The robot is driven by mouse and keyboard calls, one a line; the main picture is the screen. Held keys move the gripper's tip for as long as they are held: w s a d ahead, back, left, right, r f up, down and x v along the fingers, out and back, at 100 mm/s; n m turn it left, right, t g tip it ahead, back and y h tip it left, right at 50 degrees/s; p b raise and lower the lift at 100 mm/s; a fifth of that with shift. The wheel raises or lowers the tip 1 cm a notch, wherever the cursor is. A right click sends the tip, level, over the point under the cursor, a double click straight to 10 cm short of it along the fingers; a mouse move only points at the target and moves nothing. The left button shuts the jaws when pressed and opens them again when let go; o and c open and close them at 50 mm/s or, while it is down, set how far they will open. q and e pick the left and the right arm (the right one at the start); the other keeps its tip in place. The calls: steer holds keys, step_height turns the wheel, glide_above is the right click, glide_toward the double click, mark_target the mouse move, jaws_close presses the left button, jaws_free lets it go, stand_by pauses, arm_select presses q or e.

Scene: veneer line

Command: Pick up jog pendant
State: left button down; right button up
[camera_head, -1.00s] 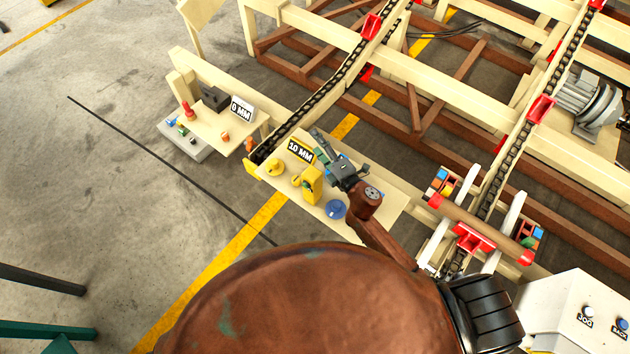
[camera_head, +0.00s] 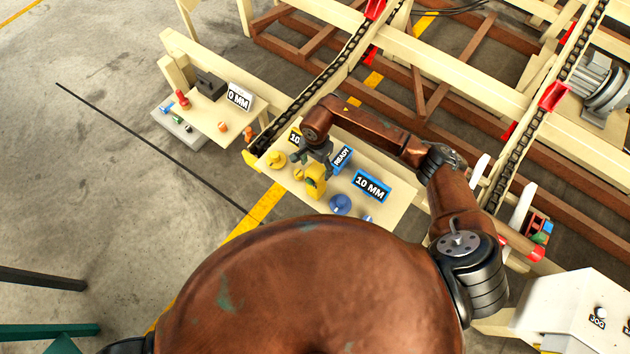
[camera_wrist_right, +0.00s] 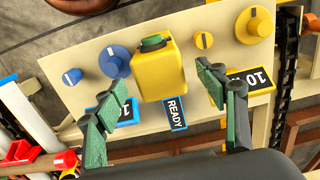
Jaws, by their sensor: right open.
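The jog pendant appears to be the yellow box with a green button on top, standing on the cream panel. It shows in the head view (camera_head: 316,184) and large in the wrist view (camera_wrist_right: 160,75). My right gripper (camera_head: 316,158) is over the panel by the pendant, coming from the far side. In the wrist view my right gripper (camera_wrist_right: 156,90) is open, with a green-padded finger on either side of the pendant. A clear gap shows at each side, and it holds nothing. My left gripper is not in view.
The cream panel (camera_head: 397,207) also carries a yellow knob (camera_head: 276,158), a blue knob (camera_head: 340,203), a blue-framed 10 MM sign (camera_head: 371,186) and a READY sign (camera_head: 342,157). A chain conveyor (camera_head: 335,90) runs just behind. A smaller station with a 0 MM sign (camera_head: 238,97) stands left.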

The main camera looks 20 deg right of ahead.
steer(key=shift+d+f, duration=0.15)
steer(key=shift+f, duration=1.15)
step_height(320, 180, down, 4)
steer(key=shift+f+p, duration=0.15)
steer(key=shift+p, duration=0.45)
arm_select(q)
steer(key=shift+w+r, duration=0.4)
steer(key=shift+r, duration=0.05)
arm_select(e)
steer(key=shift+f, duration=0.6)
steer(key=shift+c, duration=0.4)
steer(key=shift+c, duration=0.9)
steer(key=c, duration=1.3)
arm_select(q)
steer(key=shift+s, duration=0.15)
arm_select(e)
steer(key=shift+c, duration=0.8)
